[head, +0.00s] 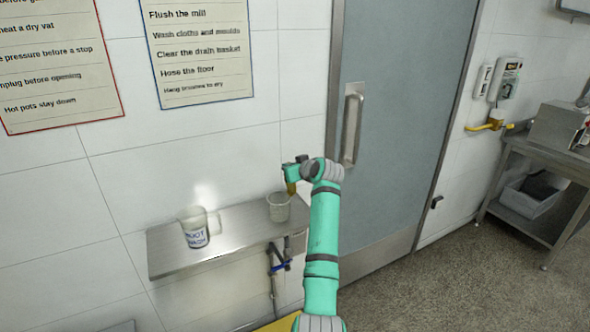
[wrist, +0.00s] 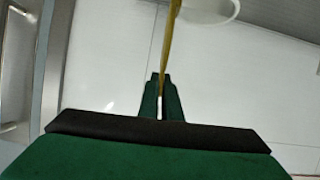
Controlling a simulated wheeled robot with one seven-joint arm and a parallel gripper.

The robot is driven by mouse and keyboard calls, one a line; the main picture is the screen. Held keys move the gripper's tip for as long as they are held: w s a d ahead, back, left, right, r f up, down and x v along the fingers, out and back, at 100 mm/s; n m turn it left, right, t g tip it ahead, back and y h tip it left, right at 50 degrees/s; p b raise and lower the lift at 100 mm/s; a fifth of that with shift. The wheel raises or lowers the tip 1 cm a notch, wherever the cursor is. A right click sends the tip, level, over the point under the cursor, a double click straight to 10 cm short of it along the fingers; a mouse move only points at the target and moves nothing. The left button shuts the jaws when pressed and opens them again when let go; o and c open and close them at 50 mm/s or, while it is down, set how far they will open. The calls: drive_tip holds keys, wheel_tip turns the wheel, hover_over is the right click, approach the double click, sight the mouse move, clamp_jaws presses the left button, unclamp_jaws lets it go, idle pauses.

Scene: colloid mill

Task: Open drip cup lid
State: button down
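My gripper (head: 291,178) is above the right end of the metal wall shelf, beside the door. In the wrist view its two green fingers (wrist: 161,98) are close together on a thin yellow-brown strip (wrist: 170,45), which runs away from the fingertips. The strip also shows below my gripper in the head view (head: 291,188). A pale open-topped cup (head: 278,208) stands upright on the shelf just left of and below the strip. A pale rim (wrist: 211,8) shows at the top of the wrist view. I cannot make out a drip cup lid in either view.
A white tub marked BOOT WASH (head: 194,228) stands on the metal shelf (head: 235,232), left of the cup. A grey door (head: 395,130) with a long handle (head: 352,125) is to the right. Pipes with a blue valve (head: 281,267) are under the shelf.

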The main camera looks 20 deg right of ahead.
drive_tip(key=shift+d+f, duration=0.15)
drive_tip(key=shift+d, duration=0.1)
idle(0.3)
drive_tip(key=c, duration=2)
unclamp_jaws()
drive_tip(key=shift+s, duration=0.1)
drive_tip(key=v, duration=1)
drive_tip(key=shift+s+d, duration=0.1)
drive_tip(key=shift+s, duration=0.15)
